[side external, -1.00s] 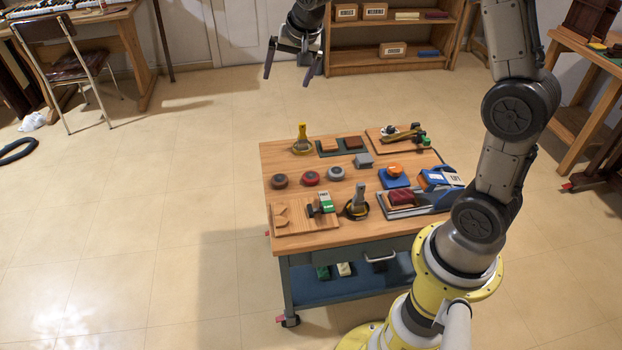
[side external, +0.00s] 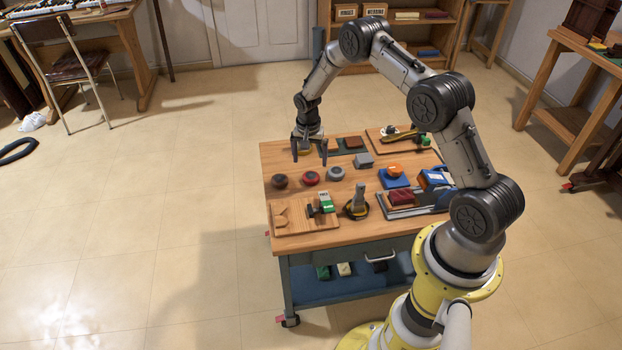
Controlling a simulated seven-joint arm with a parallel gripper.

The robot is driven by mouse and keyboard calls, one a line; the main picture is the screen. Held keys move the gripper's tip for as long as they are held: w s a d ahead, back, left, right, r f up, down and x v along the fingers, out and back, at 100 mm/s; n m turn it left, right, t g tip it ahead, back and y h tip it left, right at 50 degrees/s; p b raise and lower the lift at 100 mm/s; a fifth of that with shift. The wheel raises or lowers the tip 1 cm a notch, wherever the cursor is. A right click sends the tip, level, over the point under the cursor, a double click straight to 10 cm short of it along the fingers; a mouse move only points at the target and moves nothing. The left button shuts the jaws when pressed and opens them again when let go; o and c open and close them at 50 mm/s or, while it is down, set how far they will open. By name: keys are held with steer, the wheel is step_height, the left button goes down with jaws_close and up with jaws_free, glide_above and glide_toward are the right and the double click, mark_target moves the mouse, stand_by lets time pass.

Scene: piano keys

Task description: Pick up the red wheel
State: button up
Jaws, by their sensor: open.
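The red wheel (side external: 311,178) is a small round red piece with a dark centre, lying on the wooden top of the cart. It sits in a row between a dark reddish wheel (side external: 280,181) on its left and a grey wheel (side external: 336,174) on its right. My gripper (side external: 310,158) is open and points down, behind and above the red wheel in the picture. I see nothing held between the fingers.
On the cart top (side external: 385,222) are a grey block (side external: 364,160), a blue piece with an orange disc (side external: 395,171), a dark-handled upright tool (side external: 357,202) and a wooden board (side external: 291,218) at front left. A shelf unit (side external: 410,66) stands behind.

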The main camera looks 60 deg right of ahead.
mark_target(311, 175)
steer(key=shift+w+d+f, duration=0.1)
steer(key=shift+d+f, duration=0.15)
steer(key=shift+f, duration=1.15)
steer(key=shift+w+d+f, duration=0.1)
steer(key=shift+d+f, duration=0.1)
steer(key=shift+f, duration=1.25)
steer(key=shift+w+d+f, duration=0.1)
steer(key=shift+d+f, duration=0.15)
steer(key=shift+f, duration=1.15)
steer(key=c, duration=1.5)
steer(key=shift+r, duration=0.1)
